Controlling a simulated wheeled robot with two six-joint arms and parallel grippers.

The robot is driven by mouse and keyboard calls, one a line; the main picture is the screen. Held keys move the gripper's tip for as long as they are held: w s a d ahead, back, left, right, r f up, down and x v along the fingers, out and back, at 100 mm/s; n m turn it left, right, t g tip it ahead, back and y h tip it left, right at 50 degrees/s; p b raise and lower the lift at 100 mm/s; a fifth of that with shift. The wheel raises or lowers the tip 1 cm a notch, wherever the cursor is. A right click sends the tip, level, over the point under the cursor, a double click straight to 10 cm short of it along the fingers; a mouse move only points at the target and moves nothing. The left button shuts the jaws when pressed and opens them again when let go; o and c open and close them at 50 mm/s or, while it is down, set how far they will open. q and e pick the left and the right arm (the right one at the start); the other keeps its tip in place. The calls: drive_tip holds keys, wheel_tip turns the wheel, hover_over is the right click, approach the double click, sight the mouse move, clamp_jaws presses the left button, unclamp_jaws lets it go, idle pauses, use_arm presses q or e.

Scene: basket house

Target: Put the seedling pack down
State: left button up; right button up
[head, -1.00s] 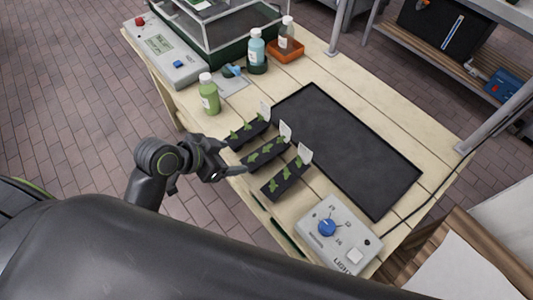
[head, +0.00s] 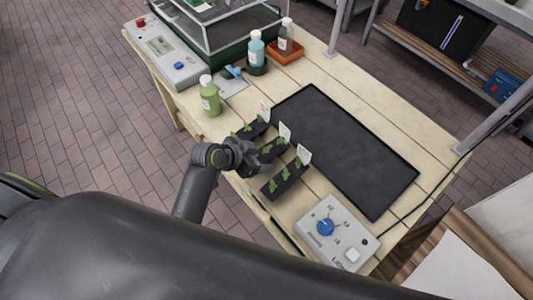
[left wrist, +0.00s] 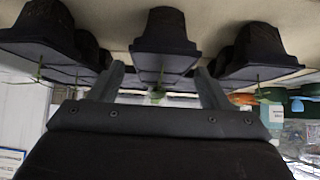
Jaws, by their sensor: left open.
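Three black seedling packs with green sprouts and white tags lie side by side on the wooden table: the far pack (head: 254,129), the middle pack (head: 277,148) and the near pack (head: 286,179). My left gripper (head: 259,160) is at the table's front edge, by the near end of the middle pack, and partly hides it. In the left wrist view the scene appears upside down, and the open fingers (left wrist: 160,85) are on either side of the middle pack (left wrist: 164,40). Whether they touch it is unclear. My right gripper is not in view.
A dark flat tray (head: 345,150) lies empty behind the packs. A green bottle (head: 210,97) stands to the left. A control box with a blue knob (head: 335,232) is at the near right. Bottles (head: 257,55) and a clear-sided case (head: 225,30) stand at the back left.

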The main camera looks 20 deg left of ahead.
use_arm(q)
drive_tip(key=shift+x, duration=1.25)
drive_tip(key=shift+r, duration=0.1)
drive_tip(key=c, duration=1.3)
drive_tip(key=shift+o, duration=0.2)
